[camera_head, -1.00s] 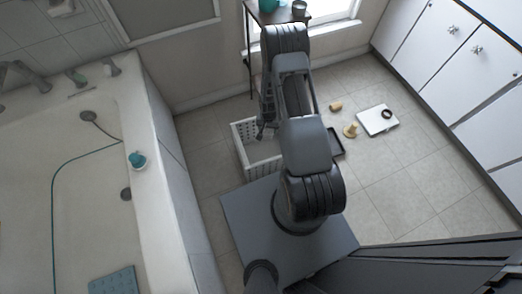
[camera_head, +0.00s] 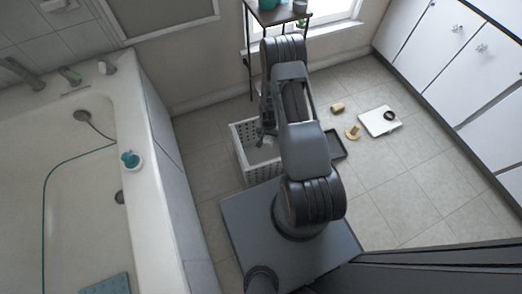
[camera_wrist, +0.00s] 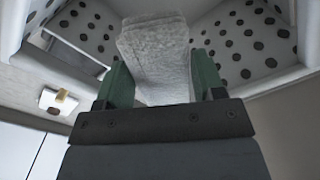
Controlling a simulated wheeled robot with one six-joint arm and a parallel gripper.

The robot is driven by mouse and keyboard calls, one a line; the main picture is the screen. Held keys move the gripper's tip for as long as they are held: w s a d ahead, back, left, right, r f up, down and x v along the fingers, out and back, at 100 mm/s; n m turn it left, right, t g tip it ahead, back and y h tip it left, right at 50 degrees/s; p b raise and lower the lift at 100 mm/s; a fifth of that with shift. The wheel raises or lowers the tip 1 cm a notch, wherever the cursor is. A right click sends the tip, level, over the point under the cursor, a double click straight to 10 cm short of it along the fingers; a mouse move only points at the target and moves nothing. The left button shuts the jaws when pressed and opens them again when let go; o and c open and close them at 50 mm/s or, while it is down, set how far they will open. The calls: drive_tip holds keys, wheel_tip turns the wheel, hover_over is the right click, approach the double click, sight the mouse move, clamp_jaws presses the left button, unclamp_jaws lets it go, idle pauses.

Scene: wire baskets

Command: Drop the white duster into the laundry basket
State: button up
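The white duster (camera_wrist: 158,60) is a pale, fuzzy block in the wrist view. It sits between the two green fingers of my gripper (camera_wrist: 163,85), which touch it on both sides. The laundry basket (camera_head: 245,162) is white with holes in its walls and stands on the floor left of my arm. Its perforated walls (camera_wrist: 240,40) surround the duster in the wrist view. In the head view my gripper (camera_head: 265,136) is over the basket's opening, partly hidden by my arm. The duster is hard to make out there.
The bathtub (camera_head: 165,150) stands left of the basket. A dark tray (camera_head: 335,146), wooden items (camera_head: 353,132) and a white scale (camera_head: 379,121) with a dark ring lie on the floor at right. A dark shelf (camera_head: 280,14) stands behind. White cabinets (camera_head: 455,60) line the right.

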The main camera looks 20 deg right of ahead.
drive_tip(key=o, duration=0.4)
drive_tip(key=shift+o, duration=0.2)
wheel_tip(320, 180, up, 14)
drive_tip(key=p, duration=0.4)
drive_tip(key=shift+p, duration=0.3)
wheel_tip(320, 180, up, 20)
drive_tip(key=a+n+t+p, duration=0.1)
drive_tip(key=a+n+p, duration=0.1)
drive_tip(key=p, duration=0.6)
drive_tip(key=s+a+r+n+t+p, duration=0.1)
drive_tip(key=s+r+p, duration=0.3)
drive_tip(key=r, duration=0.9)
drive_tip(key=s+a+r+n+p, duration=0.2)
drive_tip(key=s+r+p, duration=0.3)
drive_tip(key=r, duration=0.8)
drive_tip(key=s+a+r+n+t+p, duration=0.1)
drive_tip(key=s+a+r+p, duration=0.3)
drive_tip(key=r+p, duration=0.5)
wheel_tip(320, 180, up, 4)
drive_tip(key=shift+s+r+n+t, duration=0.1)
drive_tip(key=shift+s+n+t, duration=0.2)
drive_tip(key=shift+s+n, duration=0.3)
drive_tip(key=shift+c, duration=0.5)
